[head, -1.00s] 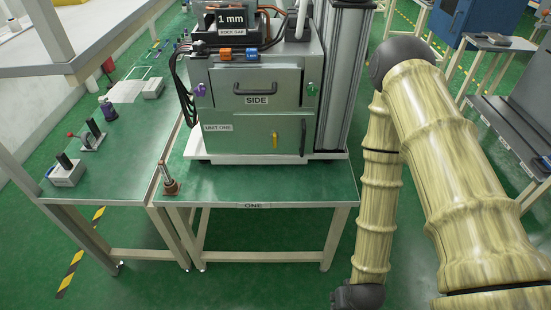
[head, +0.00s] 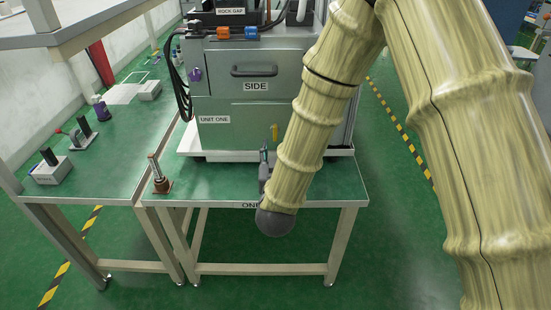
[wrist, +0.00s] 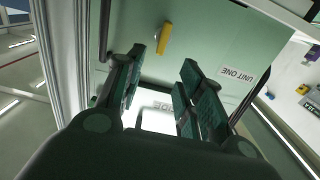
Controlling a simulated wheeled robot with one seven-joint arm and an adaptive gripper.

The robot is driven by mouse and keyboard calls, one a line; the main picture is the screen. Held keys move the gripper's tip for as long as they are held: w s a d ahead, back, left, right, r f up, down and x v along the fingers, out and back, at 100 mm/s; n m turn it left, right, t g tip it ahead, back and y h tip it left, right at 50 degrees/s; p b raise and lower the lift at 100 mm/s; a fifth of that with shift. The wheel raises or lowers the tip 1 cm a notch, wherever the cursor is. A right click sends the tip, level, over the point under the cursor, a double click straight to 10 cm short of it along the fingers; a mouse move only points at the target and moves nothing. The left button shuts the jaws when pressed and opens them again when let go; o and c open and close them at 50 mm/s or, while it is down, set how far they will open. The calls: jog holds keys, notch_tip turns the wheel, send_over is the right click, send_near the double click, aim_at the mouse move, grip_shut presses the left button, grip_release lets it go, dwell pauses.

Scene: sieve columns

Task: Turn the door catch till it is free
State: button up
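The door catch is a small yellow lever (head: 274,132) on the green lower door (head: 235,126) of the machine marked UNIT ONE. It stands about upright in the head view. In the wrist view the catch (wrist: 164,38) shows beyond the fingertips, near the middle and slightly tilted. My gripper (wrist: 161,65) is open with nothing between its dark green fingers. In the head view my gripper (head: 265,155) is just in front of the door, below and slightly left of the catch, partly hidden by my wrist. I see no contact with the catch.
A drawer handle (head: 254,70) is above the SIDE label. A metal post on a brown base (head: 161,178) stands at the left front of the bench (head: 215,185). Purple (head: 195,75) and orange (head: 250,33) parts sit higher on the machine.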

aim_at(275, 129)
jog(key=w+p, duration=0.2)
jog(key=w, duration=0.8)
jog(key=shift+w, duration=0.4)
grip_shut()
grip_release()
